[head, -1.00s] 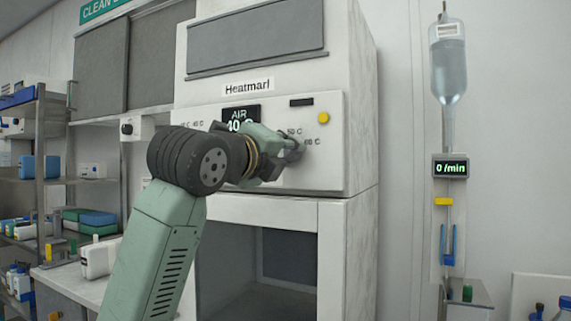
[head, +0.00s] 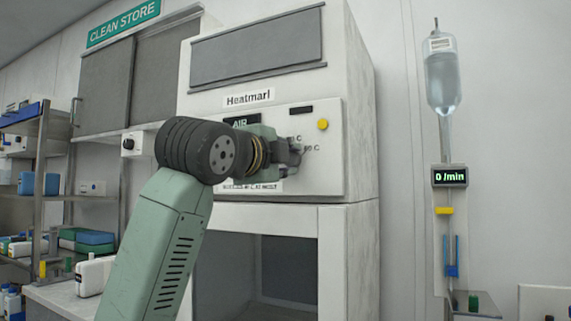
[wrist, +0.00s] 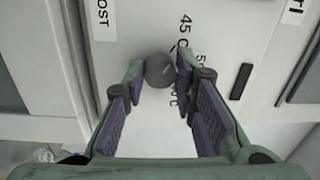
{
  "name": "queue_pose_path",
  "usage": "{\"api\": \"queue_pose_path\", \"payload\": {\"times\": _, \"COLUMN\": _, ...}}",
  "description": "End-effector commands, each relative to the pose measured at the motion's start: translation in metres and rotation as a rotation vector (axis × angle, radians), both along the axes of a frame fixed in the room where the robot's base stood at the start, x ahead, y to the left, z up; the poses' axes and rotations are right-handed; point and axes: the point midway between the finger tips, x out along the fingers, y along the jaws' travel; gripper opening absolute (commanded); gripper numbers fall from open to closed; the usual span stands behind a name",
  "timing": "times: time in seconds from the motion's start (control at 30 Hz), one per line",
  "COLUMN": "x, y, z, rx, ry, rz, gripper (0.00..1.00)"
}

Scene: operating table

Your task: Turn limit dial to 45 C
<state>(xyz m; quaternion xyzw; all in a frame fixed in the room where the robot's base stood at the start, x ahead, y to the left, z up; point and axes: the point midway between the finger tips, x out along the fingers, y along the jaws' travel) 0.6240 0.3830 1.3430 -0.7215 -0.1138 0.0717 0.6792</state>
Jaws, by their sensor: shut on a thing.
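The limit dial (wrist: 160,70) is a round dark grey knob on the white front panel of the warming cabinet. My gripper (wrist: 157,75) is shut on it, one finger on each side, in the wrist view. Printed marks ring the dial, and "45 C" (wrist: 184,33) reads sideways beside it; other marks are partly behind a finger. The dial's pointer is too small to read for sure. In the head view my gripper (head: 289,153) reaches the panel (head: 325,170) and hides the dial. The dark display (head: 241,122) shows "AIR", its lower part covered by my arm.
A yellow button (head: 323,125) and a dark slot (head: 300,110) sit above and right of my gripper. An open cabinet bay (head: 270,265) lies below. A drip bag (head: 441,80) hangs on the right wall. Shelves (head: 40,180) with boxes stand at left.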

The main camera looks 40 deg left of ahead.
Motion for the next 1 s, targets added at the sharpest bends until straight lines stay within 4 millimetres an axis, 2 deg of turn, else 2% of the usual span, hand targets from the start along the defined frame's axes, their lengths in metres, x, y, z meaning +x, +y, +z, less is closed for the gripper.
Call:
{"api": "queue_pose_path", "payload": {"times": 0.47, "x": -0.0003, "y": 0.0006, "z": 0.0003, "rx": -0.017, "ry": -0.004, "rz": 0.001, "gripper": 0.0}}
{"api": "queue_pose_path", "payload": {"times": 0.5, "x": -0.0003, "y": 0.0006, "z": 0.0002, "rx": -0.017, "ry": -0.004, "rz": 0.001, "gripper": 0.26}}
{"api": "queue_pose_path", "payload": {"times": 0.8, "x": -0.0001, "y": 0.0004, "z": 0.0, "rx": -0.016, "ry": -0.003, "rz": 0.0, "gripper": 0.45}}
{"api": "queue_pose_path", "payload": {"times": 1.0, "x": -0.0001, "y": 0.0003, "z": -0.0002, "rx": -0.015, "ry": -0.003, "rz": 0.0, "gripper": 0.45}}
